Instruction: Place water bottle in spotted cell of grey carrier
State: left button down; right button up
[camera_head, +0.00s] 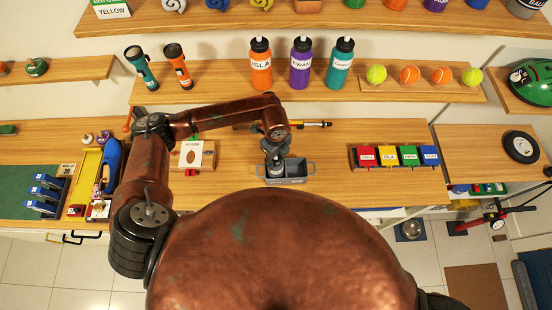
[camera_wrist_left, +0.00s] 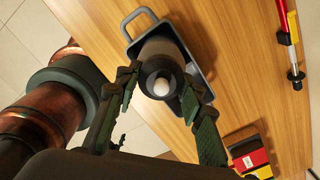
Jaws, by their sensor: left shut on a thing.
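The grey carrier (camera_head: 297,181) sits on the wooden counter, with a handle at each end. It also shows in the left wrist view (camera_wrist_left: 200,77). My left gripper (camera_head: 274,158) is over the carrier's left part, pointing down. In the left wrist view its fingers (camera_wrist_left: 157,92) are shut around the water bottle (camera_wrist_left: 161,50), which has a dark cap with a pale round tip. The bottle is upright within the carrier's outline, at its left cell. I cannot tell whether its base touches the carrier floor. Spots in the cells cannot be made out. My right gripper is not in view.
Orange (camera_head: 260,66), purple (camera_head: 300,66) and teal (camera_head: 339,66) bottles stand on the shelf above. Coloured labelled boxes (camera_head: 398,156) sit right of the carrier.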

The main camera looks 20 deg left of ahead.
pick_arm(q)
jog(key=c, duration=1.8)
grip_release()
jog(key=shift+f, duration=0.15)
jog(key=o, duration=0.5)
jog(key=shift+r, duration=0.2)
notch_tip(320, 180, up, 12)
jog(key=b, duration=0.2)
jog(key=shift+s, duration=0.1)
